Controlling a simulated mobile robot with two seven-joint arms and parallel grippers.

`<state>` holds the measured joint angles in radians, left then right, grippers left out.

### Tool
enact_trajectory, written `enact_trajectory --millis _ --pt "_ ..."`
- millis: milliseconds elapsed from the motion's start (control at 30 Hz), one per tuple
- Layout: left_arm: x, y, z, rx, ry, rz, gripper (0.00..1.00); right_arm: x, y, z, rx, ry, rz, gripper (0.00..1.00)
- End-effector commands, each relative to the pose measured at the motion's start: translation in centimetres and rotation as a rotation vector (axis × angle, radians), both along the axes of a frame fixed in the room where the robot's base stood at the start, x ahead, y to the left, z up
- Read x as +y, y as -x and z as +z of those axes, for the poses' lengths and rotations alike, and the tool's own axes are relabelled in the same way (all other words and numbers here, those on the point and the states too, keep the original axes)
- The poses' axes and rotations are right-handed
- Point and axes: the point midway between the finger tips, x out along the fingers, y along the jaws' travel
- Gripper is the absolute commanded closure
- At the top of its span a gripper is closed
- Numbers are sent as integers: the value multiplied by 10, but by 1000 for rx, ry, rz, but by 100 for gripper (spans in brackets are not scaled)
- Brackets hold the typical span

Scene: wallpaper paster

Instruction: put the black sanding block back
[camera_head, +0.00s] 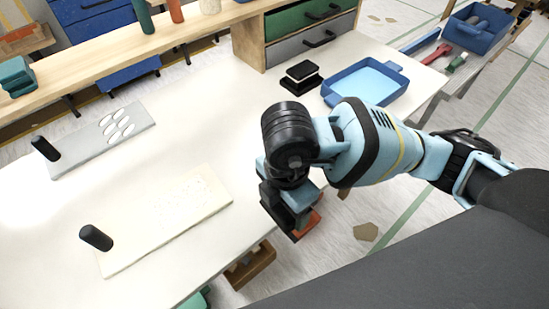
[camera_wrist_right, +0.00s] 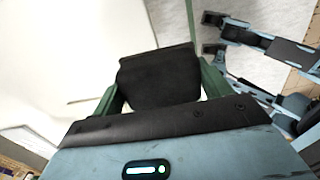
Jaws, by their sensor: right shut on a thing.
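My right gripper (camera_head: 287,205) points down at the table's near right edge. In the right wrist view its two green fingers (camera_wrist_right: 158,95) are shut on a black block, the black sanding block (camera_wrist_right: 158,78), with one finger on each side. In the head view the wrist hides much of the held block; dark and orange-red parts show below the gripper. A second dark block with a pale band (camera_head: 301,77) stands on the table beside the blue tray (camera_head: 338,100). My left gripper does not show in the head view.
The white table (camera_head: 230,135) bears a grey board (camera_head: 95,142) with white ovals, a cream panel (camera_head: 165,222) and two black cylinders (camera_head: 96,238) (camera_head: 45,148). A wooden shelf (camera_head: 130,55) and drawer unit (camera_head: 310,30) stand behind. The table's middle is clear.

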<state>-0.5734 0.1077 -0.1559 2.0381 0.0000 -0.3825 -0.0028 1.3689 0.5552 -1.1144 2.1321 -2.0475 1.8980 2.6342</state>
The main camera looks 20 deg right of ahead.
Motion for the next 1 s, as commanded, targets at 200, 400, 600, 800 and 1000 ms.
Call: enact_trajectory --millis 200,400,600,800,1000 --pt "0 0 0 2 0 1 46 0 -2 0 -1 0 1 47" --pt "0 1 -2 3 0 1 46 -8 -31 -2 -2 2 -4 47" --pt "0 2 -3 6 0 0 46 -18 -76 -7 0 1 -2 47" --pt "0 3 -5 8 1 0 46 -27 -116 -11 0 1 -1 47" --pt "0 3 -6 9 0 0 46 -32 -137 -13 0 0 3 47"
